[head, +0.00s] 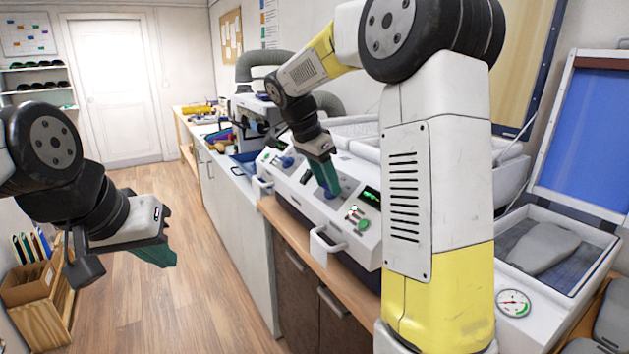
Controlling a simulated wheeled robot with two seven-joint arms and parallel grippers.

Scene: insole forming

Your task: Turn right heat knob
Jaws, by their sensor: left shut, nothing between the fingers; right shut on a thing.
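The white heating machine (297,192) stands on the wooden-topped counter, with a sloped front panel. My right gripper (327,186) reaches down to this panel, with its green fingertips shut on a blue knob (333,194) that is mostly hidden by them. A green-lit display (371,197) and small buttons (357,216) sit to the right of the gripper on the panel. Another blue knob (286,162) shows further left on the panel. My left gripper (157,256) is shut and empty, held above the floor away from the counter.
A white drawer handle (326,250) sticks out from the machine's front. A press with a pressure gauge (513,303) and open blue lid (590,135) stands at the right, holding a grey insole (543,247). A wooden file box (35,295) stands at lower left. The floor between is clear.

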